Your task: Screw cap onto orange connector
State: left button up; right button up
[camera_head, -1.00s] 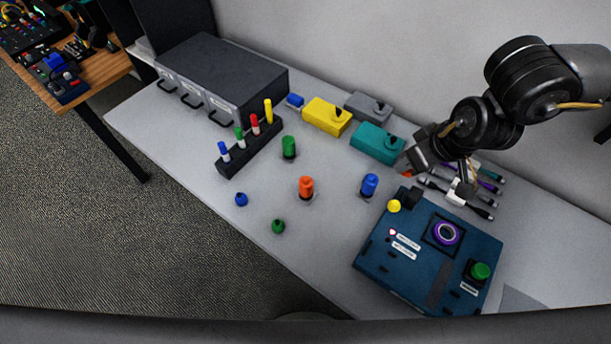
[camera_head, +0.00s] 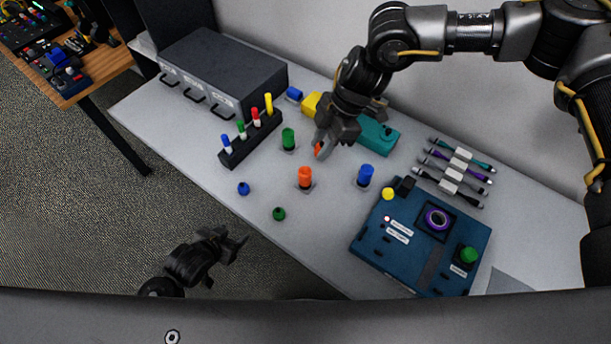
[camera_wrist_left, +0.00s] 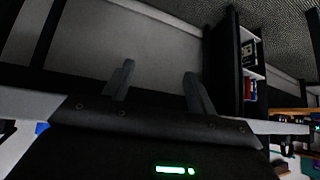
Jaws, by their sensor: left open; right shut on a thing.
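The orange connector (camera_head: 305,178) stands upright on the table in the head view. My right gripper (camera_head: 324,146) is above and slightly right of it, apart from it, and is shut on a small orange cap (camera_head: 318,149), mostly hidden by the fingers. My left gripper (camera_head: 238,246) is open and empty, off the table's front edge at the lower left. In the left wrist view its two fingers (camera_wrist_left: 158,85) stand apart with nothing between them.
Green (camera_head: 288,139) and blue (camera_head: 364,176) connectors stand nearby. Loose blue (camera_head: 243,188) and green (camera_head: 279,214) caps lie in front. A blue panel box (camera_head: 410,262) is at the right, cables (camera_head: 455,170) behind it, a marker rack (camera_head: 250,148) at the left.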

aim_at(300, 179)
pick_arm(q)
jog(key=w+d+r+m+h, duration=0.1)
jog(key=d+r+h, duration=0.1)
jog(key=r, duration=0.2)
jog(key=d+r+m+t+h, duration=0.1)
jog(key=d+r+h, duration=0.1)
jog(key=r, duration=0.1)
jog(key=w+d+r+m+h, duration=0.1)
jog(key=d+r+m, duration=0.1)
jog(key=r, duration=0.2)
jog(key=shift+w+d+r+t+h, duration=0.3)
jog(key=shift+w+d+t+h, duration=0.05)
jog(key=shift+d+t+h, duration=0.05)
jog(key=shift+d+r+m+g+h, duration=0.1)
jog(key=shift+d+m+g+h, duration=0.2)
jog(key=shift+d+h, duration=0.1)
jog(key=shift+s+d+r+m+h, duration=0.15)
jog(key=shift+s+d+m+h, duration=0.15)
jog(key=shift+h, duration=0.2)
pick_arm(e)
jog(key=a+n, duration=0.2)
jog(key=a+n+g, duration=0.1)
jog(key=shift+a+r+h, duration=0.25)
jog(key=shift+a+h, duration=0.15)
jog(key=shift+w, duration=0.1)
